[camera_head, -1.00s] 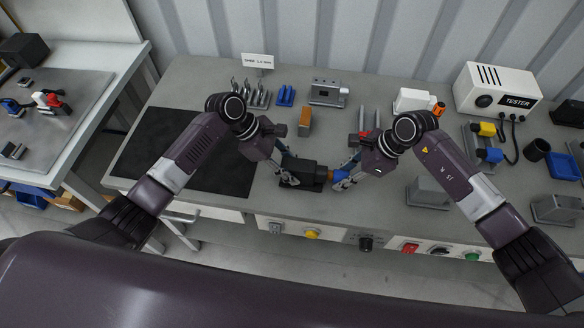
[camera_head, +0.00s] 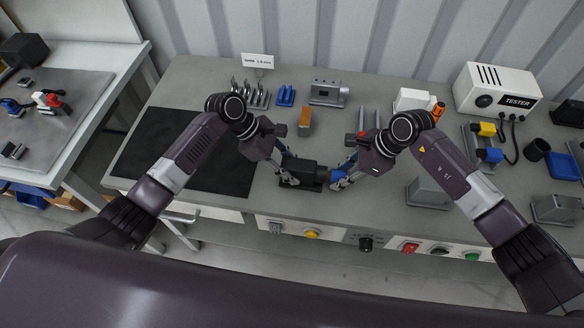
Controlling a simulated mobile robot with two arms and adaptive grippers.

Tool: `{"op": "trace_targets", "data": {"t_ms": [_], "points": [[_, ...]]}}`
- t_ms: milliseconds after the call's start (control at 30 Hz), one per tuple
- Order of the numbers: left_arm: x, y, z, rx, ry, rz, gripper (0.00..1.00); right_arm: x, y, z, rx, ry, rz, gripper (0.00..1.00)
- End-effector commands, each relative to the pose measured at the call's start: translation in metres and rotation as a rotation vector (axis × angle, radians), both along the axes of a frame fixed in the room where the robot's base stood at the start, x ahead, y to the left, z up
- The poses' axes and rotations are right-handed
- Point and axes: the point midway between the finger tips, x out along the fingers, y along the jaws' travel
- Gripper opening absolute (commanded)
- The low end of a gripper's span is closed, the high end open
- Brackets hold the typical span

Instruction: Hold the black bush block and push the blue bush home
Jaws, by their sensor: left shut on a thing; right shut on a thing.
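The black bush block (camera_head: 304,170) sits on the grey bench near its front edge. My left gripper (camera_head: 287,176) is shut on the block at its left side. My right gripper (camera_head: 341,178) is shut on the blue bush (camera_head: 337,176), which is at the block's right end. The fingers hide most of the bush, and I cannot tell how deep it sits in the block.
A black mat (camera_head: 185,150) lies at the left. Behind the grippers are an orange-brown block (camera_head: 305,121), blue parts (camera_head: 286,95) and a grey fixture (camera_head: 328,92). A white tester (camera_head: 497,90) stands back right. Buttons (camera_head: 312,233) line the bench front.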

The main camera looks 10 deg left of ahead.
Motion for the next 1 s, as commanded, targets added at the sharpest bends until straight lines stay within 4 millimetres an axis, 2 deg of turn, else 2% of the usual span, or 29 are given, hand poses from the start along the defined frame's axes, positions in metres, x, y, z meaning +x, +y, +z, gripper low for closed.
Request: {"op": "trace_targets", "data": {"t_ms": [200, 367, 400, 567, 867, 1000], "points": [[-0.001, 0.0, -0.001, 0.001, 0.002, -0.001, 0.04, 0.0, 0.009, 0.001, 0.006, -0.001, 0.004, 0.0], [-0.001, 0.0, -0.001, 0.001, 0.002, -0.001, 0.04, 0.0, 0.008, 0.001, 0.004, -0.001, 0.003, 0.0], [-0.001, 0.0, -0.001, 0.001, 0.002, -0.001, 0.04, 0.0, 0.008, 0.001, 0.004, -0.001, 0.002, 0.27], [-0.001, 0.0, -0.001, 0.002, 0.001, 0.0, 0.04, 0.0, 0.007, 0.001, 0.003, -0.001, 0.002, 0.44], [0.0, 0.001, -0.001, 0.002, 0.001, 0.0, 0.04, 0.0, 0.006, 0.002, 0.002, -0.001, 0.002, 0.44], [0.0, 0.001, -0.001, 0.002, 0.001, 0.0, 0.04, 0.002, -0.001, 0.014, 0.001, -0.004, 0.0, 0.44]]}}
